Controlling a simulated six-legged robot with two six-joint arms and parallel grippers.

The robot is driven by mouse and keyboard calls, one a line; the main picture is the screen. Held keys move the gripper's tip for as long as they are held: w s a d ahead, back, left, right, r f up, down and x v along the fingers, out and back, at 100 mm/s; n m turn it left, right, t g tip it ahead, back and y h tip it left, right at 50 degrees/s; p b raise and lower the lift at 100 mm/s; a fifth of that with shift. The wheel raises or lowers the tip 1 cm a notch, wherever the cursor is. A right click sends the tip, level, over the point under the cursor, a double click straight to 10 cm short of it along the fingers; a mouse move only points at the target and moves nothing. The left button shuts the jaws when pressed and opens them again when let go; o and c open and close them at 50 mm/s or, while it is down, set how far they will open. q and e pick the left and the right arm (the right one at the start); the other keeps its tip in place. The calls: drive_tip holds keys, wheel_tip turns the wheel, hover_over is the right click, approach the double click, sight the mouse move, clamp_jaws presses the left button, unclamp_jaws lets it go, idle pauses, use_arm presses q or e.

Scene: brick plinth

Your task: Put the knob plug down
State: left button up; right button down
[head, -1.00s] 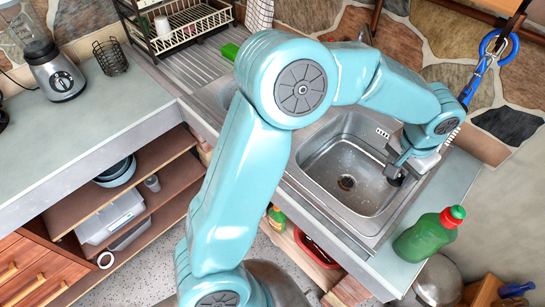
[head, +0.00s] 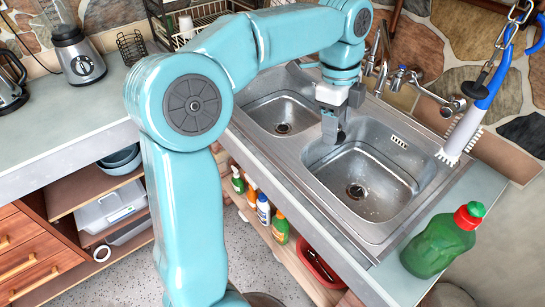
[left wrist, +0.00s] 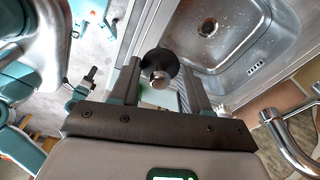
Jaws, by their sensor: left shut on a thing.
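The knob plug (left wrist: 160,66) is a dark round disc with a metal knob, between the fingers of my left gripper (left wrist: 160,78) in the left wrist view. In the head view my left gripper (head: 333,128) points down over the divider between the two basins, at the left side of the right basin (head: 385,180). It is shut on the plug, which is mostly hidden there behind the fingers. From these views I cannot tell whether the plug touches the sink. My right gripper is not in view.
The left basin (head: 275,112) and the right basin look empty, each with a drain. Taps (head: 382,75) stand behind. A green bottle (head: 440,243) with a red cap stands on the right counter. A brush (head: 462,132) hangs at the right.

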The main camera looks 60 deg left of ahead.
use_arm(q)
drive_tip(key=shift+s+a+m, duration=0.1)
drive_tip(key=shift+s+m, duration=0.2)
drive_tip(key=shift+s, duration=0.05)
drive_tip(key=b, duration=0.1)
hover_over(318, 192)
drive_tip(key=f, duration=1.5)
drive_tip(key=shift+a+f, duration=0.2)
drive_tip(key=shift+a, duration=0.15)
wheel_tip(318, 192, down, 4)
drive_tip(key=shift+d+f, duration=0.1)
drive_tip(key=shift+f, duration=0.15)
drive_tip(key=shift+d, duration=0.1)
drive_tip(key=shift+f+b, duration=0.15)
drive_tip(key=shift+b, duration=0.15)
drive_tip(key=o, duration=1)
drive_tip(key=shift+w, duration=0.1)
drive_tip(key=shift+o, duration=0.2)
